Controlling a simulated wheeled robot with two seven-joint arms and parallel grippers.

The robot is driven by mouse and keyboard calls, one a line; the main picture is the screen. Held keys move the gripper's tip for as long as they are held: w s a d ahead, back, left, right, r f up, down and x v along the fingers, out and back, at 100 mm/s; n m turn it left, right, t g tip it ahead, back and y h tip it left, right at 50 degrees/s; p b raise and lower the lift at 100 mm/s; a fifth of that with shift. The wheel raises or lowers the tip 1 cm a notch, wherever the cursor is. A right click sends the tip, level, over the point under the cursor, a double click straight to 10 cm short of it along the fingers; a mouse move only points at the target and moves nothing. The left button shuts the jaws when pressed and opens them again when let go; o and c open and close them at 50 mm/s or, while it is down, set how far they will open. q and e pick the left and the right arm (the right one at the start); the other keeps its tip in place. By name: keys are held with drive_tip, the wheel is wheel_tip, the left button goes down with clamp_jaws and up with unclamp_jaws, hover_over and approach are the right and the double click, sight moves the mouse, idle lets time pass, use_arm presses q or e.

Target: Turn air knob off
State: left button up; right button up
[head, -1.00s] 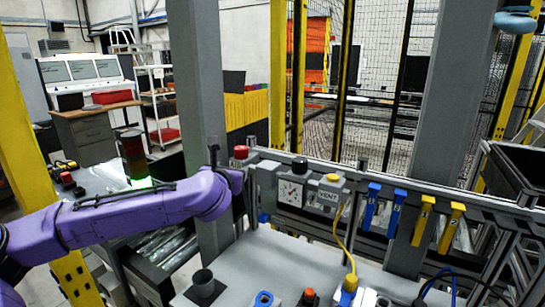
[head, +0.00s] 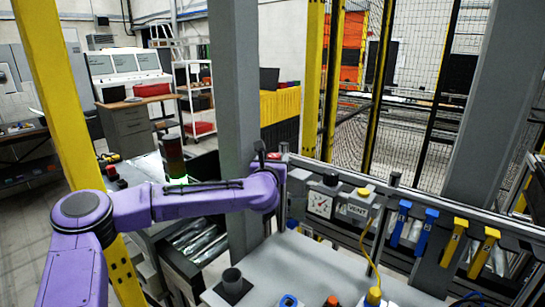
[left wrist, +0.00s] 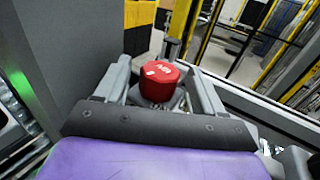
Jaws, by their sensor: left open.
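The air knob (left wrist: 160,72) is red with white lettering and shows large in the left wrist view. It sits between the two grey fingers of my left gripper (left wrist: 166,84), which are open on either side of it. I cannot tell whether a finger touches it. My right gripper is not in view.
Right of the knob are a pressure gauge (head: 320,204), a black knob (head: 331,179) and a yellow knob (head: 364,192) above a VENT label. A grey post (head: 236,120) stands close behind the gripper.

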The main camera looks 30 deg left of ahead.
use_arm(q)
drive_tip(key=c, duration=1.1)
drive_tip(key=shift+o, duration=0.2)
drive_tip(key=shift+a+f+m+t+h+b, duration=0.2)
drive_tip(key=shift+m+t+h+b, duration=0.3)
drive_tip(key=shift+h+b, duration=0.5)
drive_tip(key=shift+m+h+b, duration=0.55)
drive_tip(key=shift+m+h, duration=0.25)
drive_tip(key=shift+h, duration=0.1)
drive_tip(key=shift+s+a+r+m+t+h, duration=0.15)
drive_tip(key=shift+m+h, duration=0.15)
drive_tip(key=shift+h, duration=0.25)
drive_tip(key=shift+w+d+m+t+h, duration=0.15)
drive_tip(key=shift+m+h, duration=0.15)
drive_tip(key=shift+h, duration=0.25)
drive_tip(key=shift+a+m+h, duration=0.2)
drive_tip(key=shift+m+h, duration=0.7)
drive_tip(key=shift+h, duration=0.7)
